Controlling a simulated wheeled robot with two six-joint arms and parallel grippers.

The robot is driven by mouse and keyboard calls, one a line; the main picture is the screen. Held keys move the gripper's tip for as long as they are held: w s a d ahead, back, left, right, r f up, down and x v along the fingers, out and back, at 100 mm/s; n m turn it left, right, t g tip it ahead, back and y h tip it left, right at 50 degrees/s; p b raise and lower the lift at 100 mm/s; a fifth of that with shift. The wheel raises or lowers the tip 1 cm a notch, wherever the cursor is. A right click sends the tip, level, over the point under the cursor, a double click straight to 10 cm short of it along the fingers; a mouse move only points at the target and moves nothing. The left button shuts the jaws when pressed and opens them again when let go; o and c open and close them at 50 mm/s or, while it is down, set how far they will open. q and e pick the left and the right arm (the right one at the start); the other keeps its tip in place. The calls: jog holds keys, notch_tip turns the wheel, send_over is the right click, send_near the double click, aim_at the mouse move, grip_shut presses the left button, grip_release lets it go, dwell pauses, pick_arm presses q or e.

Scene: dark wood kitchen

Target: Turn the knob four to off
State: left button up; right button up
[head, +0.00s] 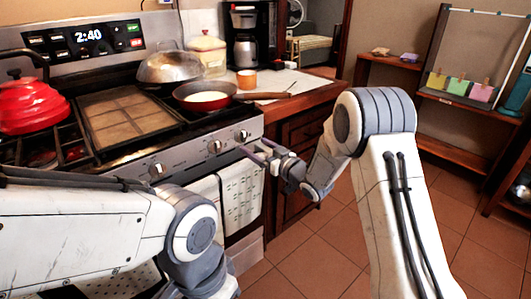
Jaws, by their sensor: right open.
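The stove's front panel (190,157) carries round silver knobs. One knob (157,170) is at the left, a second knob (214,146) is farther right, and a third knob (243,135) is at the right end. Other knobs may be hidden behind my left arm. No readable numbers show which is knob four. My right gripper (253,147) is open and empty, just below and to the right of the right-end knob, its fingers pointing at the panel. It appears apart from the knob. My left arm crosses the lower left, and its gripper is out of frame.
A pan (186,96) with pale contents sits on the right burner, its handle over the counter. A red kettle (32,106) and a domed metal lid (170,67) are on the stove. Towels (243,195) hang below the panel. Tiled floor (310,250) is clear at right.

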jog(key=shift+v, duration=2.35)
jog(key=s+a+g+h, duration=0.4)
jog(key=s+a+h, duration=0.15)
jog(key=s, duration=0.25)
jog(key=s+d+f+g+h, duration=0.15)
jog(key=s+g, duration=0.35)
jog(key=s, duration=1)
jog(key=s+d+f+g+h, duration=0.15)
jog(key=s+g, duration=0.35)
jog(key=s, duration=1.1)
notch_tip(320, 180, up, 22)
jog(key=s+h+p, duration=0.1)
jog(key=s+p, duration=0.1)
jog(key=p, duration=1.9)
jog(key=shift+d+g+p, duration=0.3)
jog(key=shift+d, duration=0.05)
